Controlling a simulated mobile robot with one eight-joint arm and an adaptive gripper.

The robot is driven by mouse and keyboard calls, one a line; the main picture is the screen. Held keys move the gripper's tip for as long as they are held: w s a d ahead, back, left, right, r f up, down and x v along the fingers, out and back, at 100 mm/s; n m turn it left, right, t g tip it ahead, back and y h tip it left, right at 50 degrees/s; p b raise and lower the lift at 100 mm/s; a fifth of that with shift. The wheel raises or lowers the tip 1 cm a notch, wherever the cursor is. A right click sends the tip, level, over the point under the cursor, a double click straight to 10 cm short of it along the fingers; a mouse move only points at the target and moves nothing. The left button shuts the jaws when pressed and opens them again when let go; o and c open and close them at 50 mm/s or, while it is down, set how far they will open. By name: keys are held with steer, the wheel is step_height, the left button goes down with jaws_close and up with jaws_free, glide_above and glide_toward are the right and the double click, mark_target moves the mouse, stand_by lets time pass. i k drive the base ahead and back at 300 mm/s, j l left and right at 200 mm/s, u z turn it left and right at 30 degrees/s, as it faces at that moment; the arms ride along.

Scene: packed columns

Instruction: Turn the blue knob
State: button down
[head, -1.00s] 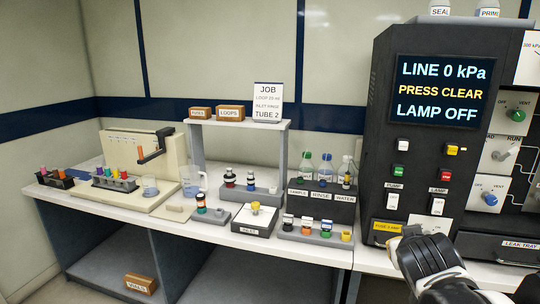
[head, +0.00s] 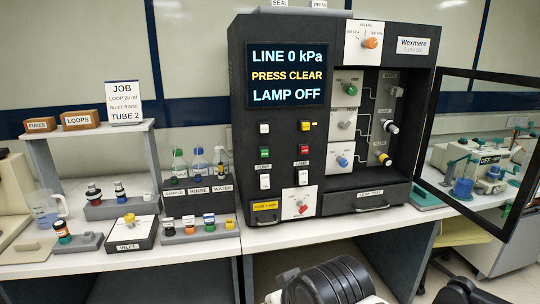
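The blue knob (head: 342,161) is on the lowest small white plate in the left column of the dark instrument's (head: 240,120) open recess. A grey knob (head: 345,125) and a green knob (head: 351,90) sit above it. The blue knob's pointer setting is too small to read. The screen (head: 287,75) reads LINE 0 kPa, PRESS CLEAR, LAMP OFF. My black and white arm shows at the bottom edge, in front of and below the instrument, well apart from the knob. I cannot make out my gripper's fingers or whether they are open.
A dark-framed clear door (head: 428,100) stands open right of the recess. Right of the blue knob are a yellow-tipped knob (head: 384,159) and a black-and-white one (head: 390,127). The leak tray drawer (head: 366,197) is below. Bottles and vials crowd the bench at left.

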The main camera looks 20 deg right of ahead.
mark_target(343, 163)
steer(key=z, duration=1.15)
